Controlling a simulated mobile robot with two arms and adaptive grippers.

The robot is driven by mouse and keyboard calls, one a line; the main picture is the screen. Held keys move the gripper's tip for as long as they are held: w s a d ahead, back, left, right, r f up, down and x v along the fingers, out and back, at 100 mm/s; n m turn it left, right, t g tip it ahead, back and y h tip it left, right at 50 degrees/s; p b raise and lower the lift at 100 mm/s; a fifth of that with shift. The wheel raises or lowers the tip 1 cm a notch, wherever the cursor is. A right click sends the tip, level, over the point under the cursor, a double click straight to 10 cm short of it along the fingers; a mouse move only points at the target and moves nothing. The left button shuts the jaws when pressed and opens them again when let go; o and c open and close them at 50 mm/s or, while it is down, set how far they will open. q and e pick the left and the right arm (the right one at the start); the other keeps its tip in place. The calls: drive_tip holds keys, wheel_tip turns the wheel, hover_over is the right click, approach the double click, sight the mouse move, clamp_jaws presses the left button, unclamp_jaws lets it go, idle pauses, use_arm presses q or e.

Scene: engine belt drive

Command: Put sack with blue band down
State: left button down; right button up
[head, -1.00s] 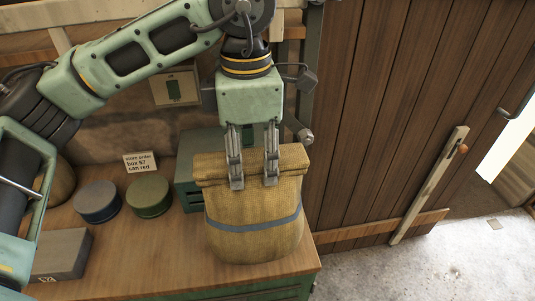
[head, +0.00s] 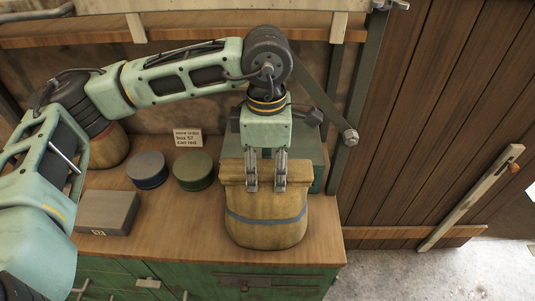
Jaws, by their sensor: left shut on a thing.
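The sack with the blue band (head: 262,228) is a tan, rolled-top sack with a blue stripe around its middle. It is upright at the right end of the wooden bench top (head: 165,245), in front of a green box. My left gripper (head: 266,186) points down and is shut on the sack's rolled top. The sack's base appears at the bench surface, but I cannot tell whether it touches. My right gripper is not in view.
A blue-grey round can (head: 148,169), a green round can (head: 194,171) and a grey box (head: 107,213) stand left of the sack. A note card (head: 188,138) stands behind the cans. A wooden door (head: 430,120) is at the right.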

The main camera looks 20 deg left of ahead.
use_arm(q)
drive_tip(key=shift+d, duration=0.1)
idle(0.3)
drive_tip(key=c, duration=1)
unclamp_jaws()
drive_tip(key=shift+s+f, duration=0.1)
drive_tip(key=shift+s, duration=0.05)
drive_tip(key=shift+r+b, duration=0.3)
drive_tip(key=shift+r, duration=0.1)
wheel_tip(320, 180, up, 11)
drive_tip(key=b, duration=0.2)
drive_tip(key=shift+r+b, duration=0.2)
drive_tip(key=shift+b, duration=0.2)
